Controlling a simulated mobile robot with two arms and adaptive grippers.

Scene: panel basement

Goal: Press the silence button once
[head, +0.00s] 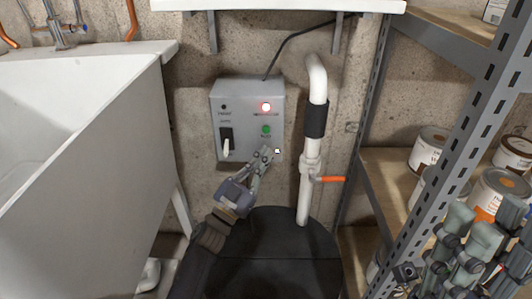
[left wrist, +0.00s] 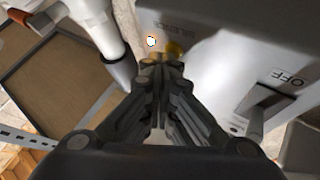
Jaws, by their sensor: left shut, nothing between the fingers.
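The grey alarm panel (head: 218,130) is mounted on the wall in the head view. In the left wrist view, a yellow round button (left wrist: 175,48) sits beside lettering that reads like "SILENCE". In the head view my fingers hide this button. My left gripper (head: 268,152) is shut and empty, with its tips at the lower right of the panel. In the left wrist view my gripper tips (left wrist: 163,60) are right at the button's edge; I cannot tell whether they touch it. Parts of my right arm or gripper (head: 470,245) show at the lower right.
The panel has a lit red lamp (head: 266,107), a green lamp (head: 266,129) and a toggle switch (head: 226,147). A white pipe (head: 306,180) with an orange-handled valve (head: 328,179) stands to the right. A sink (head: 110,130) is left; shelving with paint cans (head: 427,150) is right.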

